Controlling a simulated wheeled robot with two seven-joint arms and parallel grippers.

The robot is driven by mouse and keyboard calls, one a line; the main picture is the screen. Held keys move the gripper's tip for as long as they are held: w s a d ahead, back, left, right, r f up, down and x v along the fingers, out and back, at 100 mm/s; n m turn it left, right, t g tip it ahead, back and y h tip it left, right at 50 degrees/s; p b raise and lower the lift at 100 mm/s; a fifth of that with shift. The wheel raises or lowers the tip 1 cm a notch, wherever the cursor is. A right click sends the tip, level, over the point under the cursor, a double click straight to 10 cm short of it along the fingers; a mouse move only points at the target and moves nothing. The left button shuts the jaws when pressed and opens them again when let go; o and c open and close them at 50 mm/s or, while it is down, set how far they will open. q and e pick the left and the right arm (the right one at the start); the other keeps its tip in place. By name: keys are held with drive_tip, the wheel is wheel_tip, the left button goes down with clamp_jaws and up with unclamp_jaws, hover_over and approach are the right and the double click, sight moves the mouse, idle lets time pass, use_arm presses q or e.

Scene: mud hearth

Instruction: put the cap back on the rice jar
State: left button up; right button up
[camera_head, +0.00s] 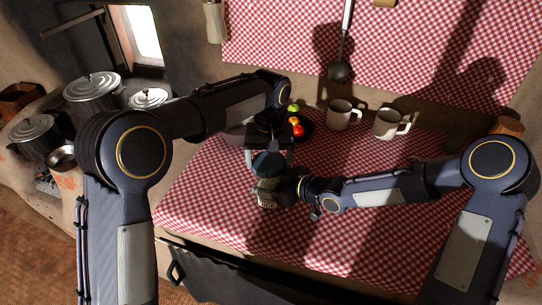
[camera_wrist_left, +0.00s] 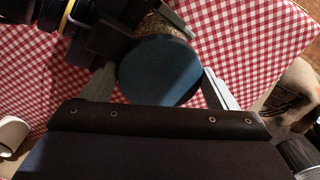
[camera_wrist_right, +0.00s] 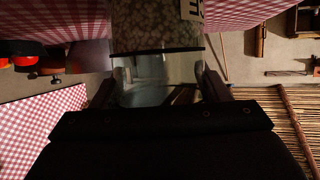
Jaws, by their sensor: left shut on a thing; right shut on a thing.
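The rice jar (camera_head: 267,195) is a clear jar with pale grains and a label. It shows close up in the right wrist view (camera_wrist_right: 155,25). My right gripper (camera_head: 287,190) is shut on the jar from the right side. The cap (camera_head: 267,163) is a round dark blue-teal disc, seen face-on in the left wrist view (camera_wrist_left: 158,72). My left gripper (camera_head: 269,155) is shut on the cap, one finger at each side. The cap is at the top of the jar, in line with it. I cannot tell whether the two touch, as the rim is hidden.
A dark plate with red and green produce (camera_head: 295,125) lies behind the grippers. Two mugs (camera_head: 340,114) (camera_head: 387,124) stand at the back right. Metal pots (camera_head: 93,90) stand far left. The checked cloth (camera_head: 215,205) is clear at the front left.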

use_arm(q)
drive_tip(key=shift+s+d+f, duration=0.25)
